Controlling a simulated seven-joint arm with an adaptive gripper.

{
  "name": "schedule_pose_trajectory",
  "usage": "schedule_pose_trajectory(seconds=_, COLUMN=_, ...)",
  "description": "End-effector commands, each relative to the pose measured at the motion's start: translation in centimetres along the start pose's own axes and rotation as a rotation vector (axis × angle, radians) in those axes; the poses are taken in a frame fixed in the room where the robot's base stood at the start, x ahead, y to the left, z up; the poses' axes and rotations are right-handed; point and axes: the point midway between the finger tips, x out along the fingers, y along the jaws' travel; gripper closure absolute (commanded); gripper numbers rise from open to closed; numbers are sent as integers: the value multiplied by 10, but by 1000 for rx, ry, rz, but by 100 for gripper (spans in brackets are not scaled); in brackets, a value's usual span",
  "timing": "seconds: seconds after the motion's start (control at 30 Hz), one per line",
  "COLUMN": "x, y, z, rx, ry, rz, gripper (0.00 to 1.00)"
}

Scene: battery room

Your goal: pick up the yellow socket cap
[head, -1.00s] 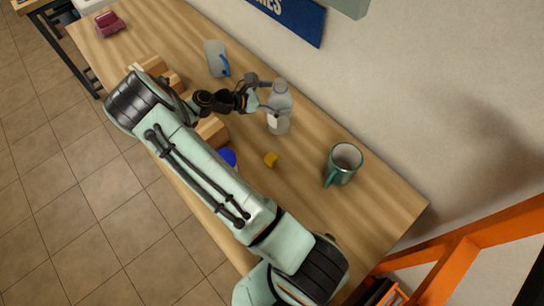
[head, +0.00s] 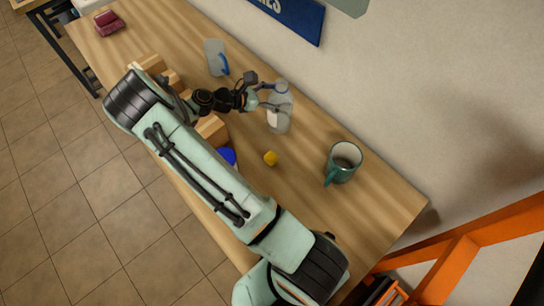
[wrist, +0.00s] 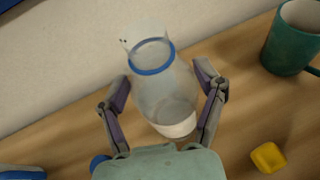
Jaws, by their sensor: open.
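My gripper (head: 271,96) is at the clear bottle (head: 280,112), apart from the cap. In the wrist view my gripper (wrist: 162,92) is open, with one finger on each side of the bottle (wrist: 165,95). The bottle stands upright with a blue ring near its top. I cannot tell whether the fingers touch it.
A green mug (head: 343,162) stands right of the cap near the wall. A clear container with a blue handle (head: 216,58), wooden blocks (head: 212,130), a blue round thing (head: 228,155) and a dark red object (head: 109,23) are also on the table. The table's right end is clear.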

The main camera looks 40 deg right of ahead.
Motion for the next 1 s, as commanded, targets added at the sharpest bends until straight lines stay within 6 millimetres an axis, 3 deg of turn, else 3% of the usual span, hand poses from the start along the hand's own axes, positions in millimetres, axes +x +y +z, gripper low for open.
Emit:
schedule_pose_trajectory(seconds=0.33, x=1, y=-1, z=4, rx=7, ry=1, rz=0, gripper=37)
schedule_pose_trajectory(seconds=0.47, x=7, y=-5, z=25, rx=65, ry=9, rz=5, gripper=37)
schedule_pose_trajectory(seconds=0.6, x=21, y=-21, z=57, rx=197, ry=62, rz=-8, gripper=37)
schedule_pose_trajectory(seconds=0.67, x=30, y=-34, z=48, rx=281, ry=156, rz=-51, gripper=37)
schedule_pose_trajectory(seconds=0.8, x=34, y=-62, z=7, rx=503, ry=425, rz=-199, gripper=37)
schedule_pose_trajectory(seconds=0.87, x=27, y=-73, z=-10, rx=611, ry=545, rz=-279, gripper=37)
schedule_pose_trajectory(seconds=1.0, x=-7, y=-92, z=-40, rx=871, ry=819, rz=-502, gripper=37)
